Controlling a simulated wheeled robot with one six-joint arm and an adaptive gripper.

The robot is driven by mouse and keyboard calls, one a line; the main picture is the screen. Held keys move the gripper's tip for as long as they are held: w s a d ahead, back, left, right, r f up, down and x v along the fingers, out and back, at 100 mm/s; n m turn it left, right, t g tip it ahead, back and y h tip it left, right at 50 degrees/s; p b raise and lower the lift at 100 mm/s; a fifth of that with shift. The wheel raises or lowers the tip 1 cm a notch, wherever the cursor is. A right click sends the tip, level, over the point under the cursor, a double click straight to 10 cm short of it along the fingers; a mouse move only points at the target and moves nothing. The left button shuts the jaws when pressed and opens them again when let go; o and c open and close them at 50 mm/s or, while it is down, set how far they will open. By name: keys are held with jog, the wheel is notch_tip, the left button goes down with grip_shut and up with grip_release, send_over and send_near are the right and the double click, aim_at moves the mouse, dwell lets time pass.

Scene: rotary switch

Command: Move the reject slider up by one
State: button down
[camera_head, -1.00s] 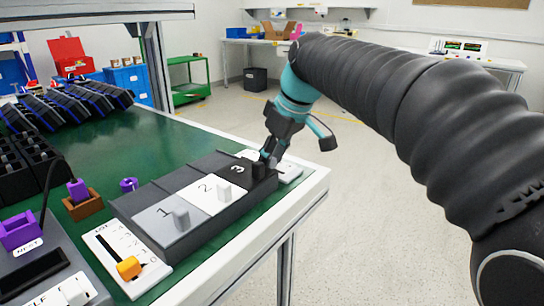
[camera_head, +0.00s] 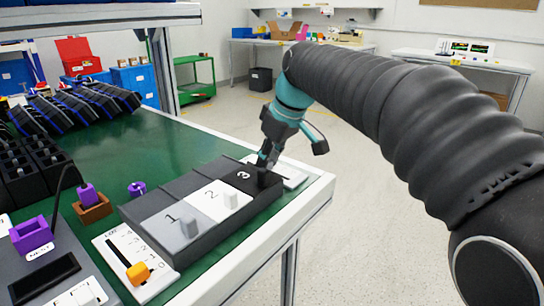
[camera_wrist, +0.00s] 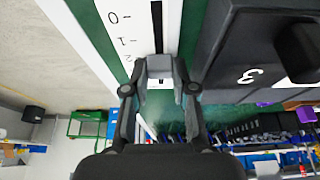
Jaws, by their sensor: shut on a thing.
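A white slider panel (camera_head: 291,173) lies beyond the block marked 3, partly behind my gripper (camera_head: 264,160). In the wrist view the panel (camera_wrist: 115,42) shows a dark slot and a scale with 0, 1 and a partly hidden 2. A grey slider knob (camera_wrist: 160,68) sits in the slot near the 2. My gripper (camera_wrist: 162,88) is shut on this knob, one finger on each side. The panel's name is not readable, so I cannot confirm it is the reject slider. Another white panel (camera_head: 111,245) at the front has an orange knob (camera_head: 137,273) near its 0.
A stepped block with sections 1 (camera_head: 171,236), 2 (camera_head: 212,195) and 3 (camera_head: 243,177), each with a knob, stands close beside my gripper. A purple part in a brown holder (camera_head: 92,210) stands left.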

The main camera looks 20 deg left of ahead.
jog(key=c, duration=1.2)
grip_release()
jog(key=v, duration=1.2)
jog(key=shift+s, duration=0.1)
jog(key=s+d+f+m+t+h, duration=0.1)
jog(key=s+d+f+m, duration=0.3)
jog(key=d, duration=0.5)
jog(key=s+d+f+m+t+h, duration=0.1)
jog(key=s+d+f+m+t, duration=0.2)
jog(key=d, duration=0.5)
jog(key=s+d+f+m+h, duration=0.1)
jog(key=s+d+f+m, duration=0.2)
jog(key=s+d+f, duration=0.3)
jog(key=s+d+f+m+h, duration=0.1)
jog(key=s+d+f+m, duration=0.2)
jog(key=s+d+f, duration=0.3)
notch_tip(320, 180, down, 5)
jog(key=shift+s+d+f+m, duration=0.15)
jog(key=shift+s+m, duration=0.15)
jog(key=shift+s, duration=0.35)
